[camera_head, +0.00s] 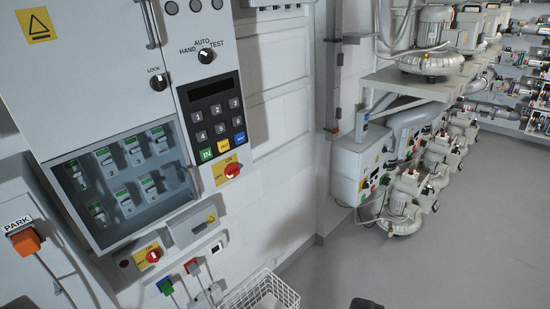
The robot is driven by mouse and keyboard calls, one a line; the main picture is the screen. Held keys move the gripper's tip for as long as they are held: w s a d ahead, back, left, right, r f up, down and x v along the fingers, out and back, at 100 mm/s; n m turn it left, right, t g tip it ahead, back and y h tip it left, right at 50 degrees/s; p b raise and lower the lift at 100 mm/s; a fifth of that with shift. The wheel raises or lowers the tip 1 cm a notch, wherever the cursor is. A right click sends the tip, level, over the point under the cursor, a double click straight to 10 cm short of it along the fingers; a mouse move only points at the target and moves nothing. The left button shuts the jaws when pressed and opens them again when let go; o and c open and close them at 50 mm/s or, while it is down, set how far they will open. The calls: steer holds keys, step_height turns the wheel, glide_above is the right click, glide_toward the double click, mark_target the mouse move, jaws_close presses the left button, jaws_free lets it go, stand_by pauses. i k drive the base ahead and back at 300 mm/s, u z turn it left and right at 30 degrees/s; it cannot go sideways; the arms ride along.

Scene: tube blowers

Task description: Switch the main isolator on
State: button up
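Two red rotary switches on yellow plates show on the grey control cabinet at left. One red switch (232,170) sits below the keypad, with OFF and ON lettering on its plate. The other red switch (153,256) sits lower left, under the breaker window, with ON lettering above it. I cannot read which is the main isolator, and their knob positions are too small to tell for certain. A dark rounded part (366,303) at the bottom edge may be the tip of my gripper. It is apart from both switches, and its fingers cannot be made out.
The cabinet has a keypad (216,117), a HAND/AUTO/TEST selector (206,56) and a window over several breakers (121,196). An orange PARK connector (26,241) is at far left. A white wire basket (262,292) stands below. Blowers (408,205) line the right; grey floor is clear between.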

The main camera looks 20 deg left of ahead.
mark_target(231, 171)
steer(key=u, duration=0.05)
steer(key=i, duration=0.95)
steer(key=u, duration=0.35)
